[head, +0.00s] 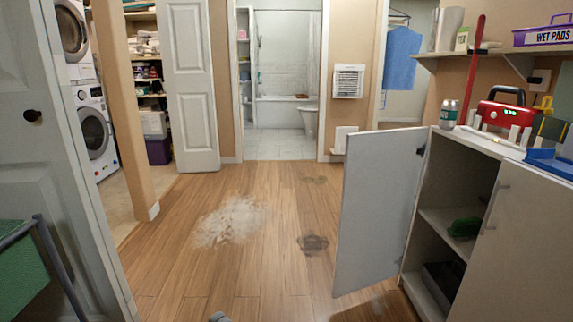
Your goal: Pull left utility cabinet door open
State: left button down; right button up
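The utility cabinet (470,168) stands at the right in the head view. Its left door (378,212) is swung wide open, standing out to the left from the cabinet's far side, with the inside exposed. Inside, a shelf (440,222) carries a green item (465,227), and a dark box-like item (442,282) sits on the bottom. The right door (520,250) looks closed, with a bar handle (492,207) near its left edge. I see no handle on the visible face of the left door. Neither of my grippers can be made out in this view.
The wooden floor (190,245) is mostly clear, with a whitish patch (230,222) and dark stains (313,244). A can (448,113) and a red-and-black device (503,110) stand on the cabinet top. A green container (20,275) is at the lower left.

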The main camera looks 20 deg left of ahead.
aim_at(382, 170)
jog(key=u, duration=0.35)
jog(key=i, duration=1.4)
jog(key=z, duration=0.55)
